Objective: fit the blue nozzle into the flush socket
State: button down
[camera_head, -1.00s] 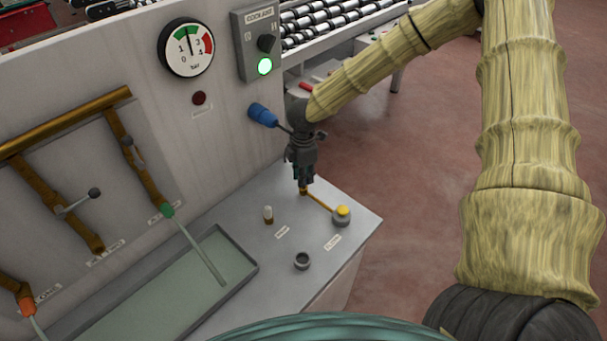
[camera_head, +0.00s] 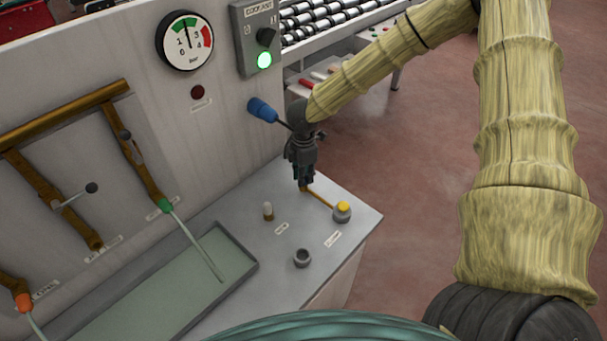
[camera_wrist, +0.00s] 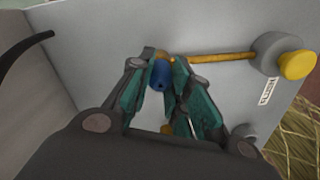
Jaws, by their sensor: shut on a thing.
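My gripper (camera_head: 304,176) points down over the far part of the bench and is shut on the blue nozzle. The nozzle (camera_wrist: 162,76) shows between the teal finger pads in the wrist view; in the head view I cannot make it out. A brass tube (camera_head: 320,198) runs from just beside my fingertips to a grey fitting with a yellow cap (camera_head: 344,207). The tube's near end (camera_wrist: 163,56) is right by the nozzle, partly hidden; I cannot tell whether they touch.
A shallow tray (camera_head: 165,300) lies to the left, under brass pipes with valves. A blue-handled lever (camera_head: 262,110) juts from the panel close to my wrist.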

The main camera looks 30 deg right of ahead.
jog(key=c, duration=1.3)
grip_release()
jog(key=shift+f, duration=0.1)
jog(key=shift+o, duration=0.2)
notch_tip(320, 180, up, 12)
